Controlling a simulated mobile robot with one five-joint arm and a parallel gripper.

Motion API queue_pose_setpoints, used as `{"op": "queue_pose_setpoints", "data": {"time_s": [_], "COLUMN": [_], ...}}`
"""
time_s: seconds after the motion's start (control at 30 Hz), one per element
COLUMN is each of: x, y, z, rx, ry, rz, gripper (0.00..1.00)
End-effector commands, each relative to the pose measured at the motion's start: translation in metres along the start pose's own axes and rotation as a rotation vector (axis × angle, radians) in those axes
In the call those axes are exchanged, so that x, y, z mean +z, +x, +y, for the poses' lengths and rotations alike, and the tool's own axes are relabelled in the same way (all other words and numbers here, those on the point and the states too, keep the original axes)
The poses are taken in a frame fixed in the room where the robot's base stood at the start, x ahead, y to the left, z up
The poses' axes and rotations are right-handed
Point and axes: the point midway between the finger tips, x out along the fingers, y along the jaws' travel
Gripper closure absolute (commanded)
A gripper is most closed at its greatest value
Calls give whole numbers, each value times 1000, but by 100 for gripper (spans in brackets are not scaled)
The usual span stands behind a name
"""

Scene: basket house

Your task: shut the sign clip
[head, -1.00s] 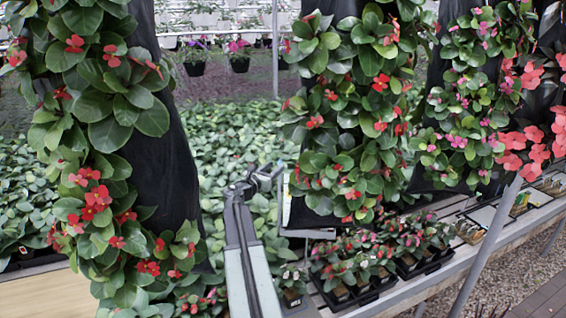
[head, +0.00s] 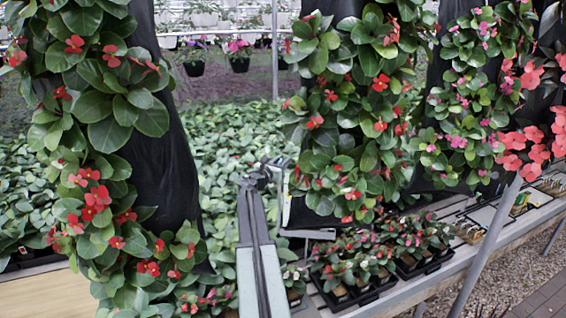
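My arm reaches up from the bottom middle, and my gripper (head: 275,166) is at its far end, small and dark against the green plants. It is too small to tell whether its fingers are open or shut, or whether anything is between them. A thin pale upright edge with a grey bar (head: 285,200) stands just right of and below my gripper, in front of the middle hanging planter. I cannot tell whether it belongs to the sign clip. I cannot make out the clip clearly, and I cannot tell whether my gripper touches this edge.
Tall black hanging planters with red flowers stand at the left (head: 165,160) and middle right (head: 320,212). Potted plants in black trays (head: 350,300) sit on a grey bench (head: 420,290) at the lower right. A slanted grey post (head: 488,245) crosses the right side.

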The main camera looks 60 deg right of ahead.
Motion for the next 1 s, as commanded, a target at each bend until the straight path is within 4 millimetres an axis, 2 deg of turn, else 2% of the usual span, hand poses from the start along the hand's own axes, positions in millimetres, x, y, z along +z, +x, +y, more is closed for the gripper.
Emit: {"op": "queue_pose_setpoints", "data": {"time_s": [0.37, 1.0], "x": [0, -14], "y": [2, 6], "z": [-5, -23], "rx": [-16, -84], "ry": [89, 506], "rz": [39, 220], "gripper": [100, 100]}}
